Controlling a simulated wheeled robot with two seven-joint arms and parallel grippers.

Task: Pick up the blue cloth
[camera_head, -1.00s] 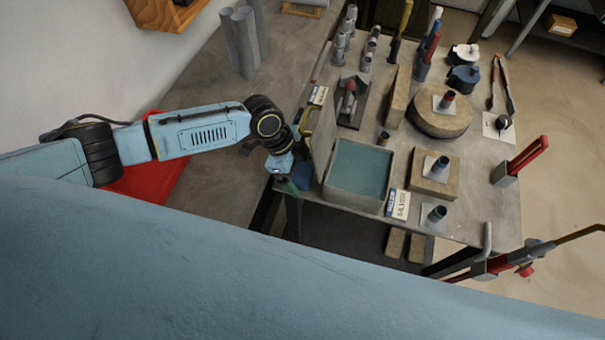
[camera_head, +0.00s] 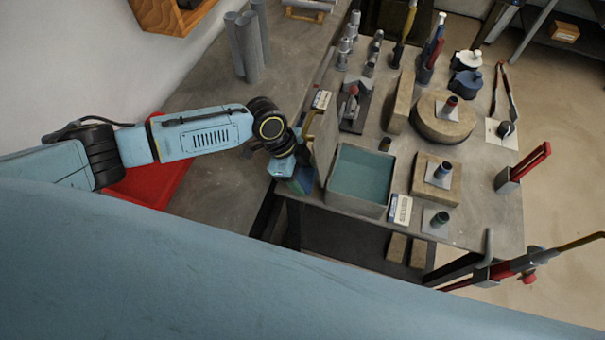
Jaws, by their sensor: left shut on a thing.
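My left gripper (camera_head: 296,178) is at the left edge of the workbench, next to the grey tank. It is shut on the blue cloth (camera_head: 303,181), of which only a small dark blue patch shows beside the fingers. The rest of the cloth is hidden by the gripper and wrist, and the fingertips are hard to make out. My right gripper is not in view.
The open tank (camera_head: 361,175) with teal liquid stands just right of the gripper, its raised lid (camera_head: 326,138) between them. A white label card (camera_head: 400,209), a stone block (camera_head: 436,180) and a round stone (camera_head: 441,120) lie further right. A red mat (camera_head: 150,183) lies under my left arm.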

